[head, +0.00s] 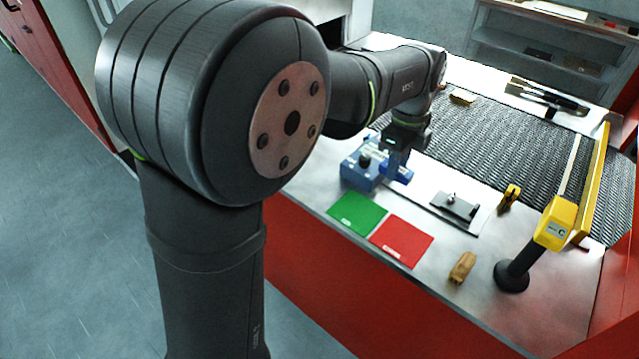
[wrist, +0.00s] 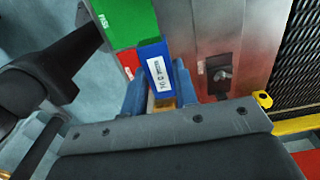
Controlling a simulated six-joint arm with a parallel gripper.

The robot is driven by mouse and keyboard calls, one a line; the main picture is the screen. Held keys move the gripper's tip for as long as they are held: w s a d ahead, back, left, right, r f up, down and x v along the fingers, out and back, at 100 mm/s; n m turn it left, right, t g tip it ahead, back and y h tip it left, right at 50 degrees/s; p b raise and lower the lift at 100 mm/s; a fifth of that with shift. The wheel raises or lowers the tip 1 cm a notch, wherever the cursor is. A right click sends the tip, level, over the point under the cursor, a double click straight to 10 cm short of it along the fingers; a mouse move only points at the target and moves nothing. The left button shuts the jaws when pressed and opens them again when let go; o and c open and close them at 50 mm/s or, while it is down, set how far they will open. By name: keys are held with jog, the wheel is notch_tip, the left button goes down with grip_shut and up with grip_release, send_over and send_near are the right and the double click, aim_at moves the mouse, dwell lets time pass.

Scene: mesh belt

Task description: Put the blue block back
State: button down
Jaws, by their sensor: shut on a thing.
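My gripper (head: 396,168) is shut on the blue block (wrist: 156,68), which carries a white label with dark print. In the wrist view the block sits between the two blue fingers (wrist: 158,92) and stands out past them. In the head view my gripper is above the metal table, behind the green and red mats, and its fingers hide much of the block. The green mat (head: 357,213) and red mat (head: 402,240) lie side by side and look empty. I cannot tell whether the block touches anything below.
A blue box with a dark knob (head: 359,178) stands left of my gripper. A black fixture (head: 455,207) on a plate is to the right, with a yellow clip (head: 510,196), a yellow-headed post (head: 555,222) and a tan piece (head: 462,267) beyond. A mesh belt (head: 500,145) runs behind.

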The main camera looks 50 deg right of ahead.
jog(key=w+a, duration=0.5)
jog(key=w, duration=0.1)
send_over(317, 185)
notch_tip(317, 185, down, 7)
jog(key=shift+s+f, duration=0.1)
jog(key=shift+f, duration=2.05)
jog(key=shift+f, duration=0.1)
jog(key=c, duration=1.1)
grip_release()
notch_tip(317, 185, up, 12)
jog(key=shift+r, duration=0.15)
